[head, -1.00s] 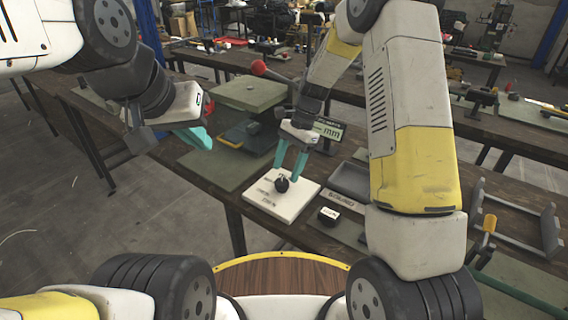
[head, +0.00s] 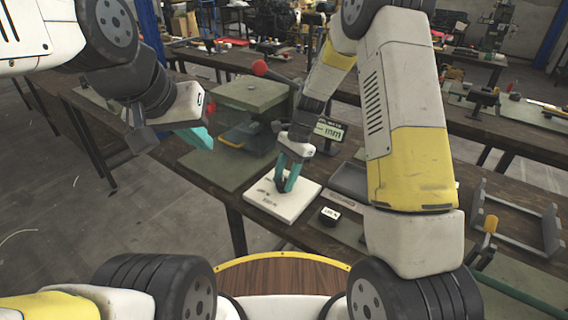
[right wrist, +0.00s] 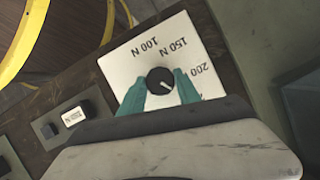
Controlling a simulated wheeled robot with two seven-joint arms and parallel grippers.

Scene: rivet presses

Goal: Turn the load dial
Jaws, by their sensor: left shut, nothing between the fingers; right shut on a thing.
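The load dial is a small black knob (right wrist: 160,80) with a white pointer mark, on a white plate (head: 266,200) printed with force values. In the right wrist view the plate shows 100 N, 150 N and a partly covered 200, and the pointer mark points toward the lower right of the picture. My right gripper (head: 288,186) is shut on the knob, one teal finger on each side, and mostly hides it in the head view. My left gripper (head: 203,139) is shut and empty, in the air left of the green press.
A green press (head: 252,92) with a red ball lever (head: 260,68) stands behind the plate, beside a small display reading mm (head: 328,130). A small black block with a white label (head: 329,216) and a grey tray (head: 351,180) lie to the right.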

